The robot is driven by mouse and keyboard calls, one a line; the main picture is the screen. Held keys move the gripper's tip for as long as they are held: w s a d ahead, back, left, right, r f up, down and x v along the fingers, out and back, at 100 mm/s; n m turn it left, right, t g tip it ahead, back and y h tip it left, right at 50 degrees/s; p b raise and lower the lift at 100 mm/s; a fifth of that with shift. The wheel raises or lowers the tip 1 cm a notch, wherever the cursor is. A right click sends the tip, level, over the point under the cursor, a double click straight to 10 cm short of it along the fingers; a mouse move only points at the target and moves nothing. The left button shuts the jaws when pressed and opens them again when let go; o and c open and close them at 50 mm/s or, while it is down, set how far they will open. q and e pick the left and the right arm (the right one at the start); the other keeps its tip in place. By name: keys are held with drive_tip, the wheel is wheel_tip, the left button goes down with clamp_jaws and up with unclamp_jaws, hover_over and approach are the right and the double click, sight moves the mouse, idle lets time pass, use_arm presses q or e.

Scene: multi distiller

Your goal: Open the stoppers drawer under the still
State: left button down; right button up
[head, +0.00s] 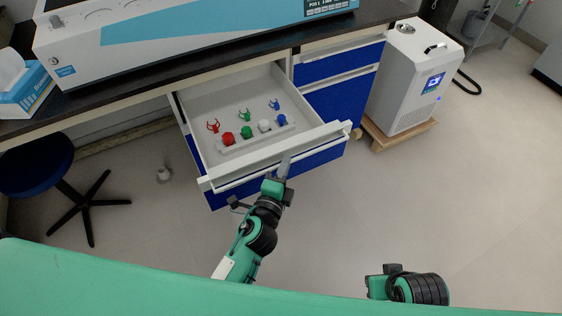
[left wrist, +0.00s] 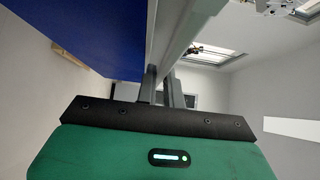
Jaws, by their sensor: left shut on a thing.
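The stoppers drawer (head: 215,161) is pulled out from under the bench, with a white inside and a blue front. Inside it a white rack holds red (head: 228,138), green (head: 246,132), white (head: 265,126) and blue (head: 282,120) stoppers, with coloured clips behind them. My left gripper (head: 284,168) is at the drawer's front rail, shut on the drawer handle (head: 320,137). In the left wrist view the fingers (left wrist: 161,88) meet the pale handle bar (left wrist: 183,38). The still (head: 190,32) stands on the bench above. My right gripper (head: 378,284) is low at the right, its fingers not clearly visible.
Other blue drawers (head: 335,102) are shut to the right. A white chiller (head: 412,80) stands on a wooden base beside them. A blue stool (head: 40,165) is at the left. A tissue box (head: 25,90) sits on the bench. The floor before the drawer is clear.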

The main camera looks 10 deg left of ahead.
use_arm(q)
drive_tip(key=c, duration=1.5)
unclamp_jaws()
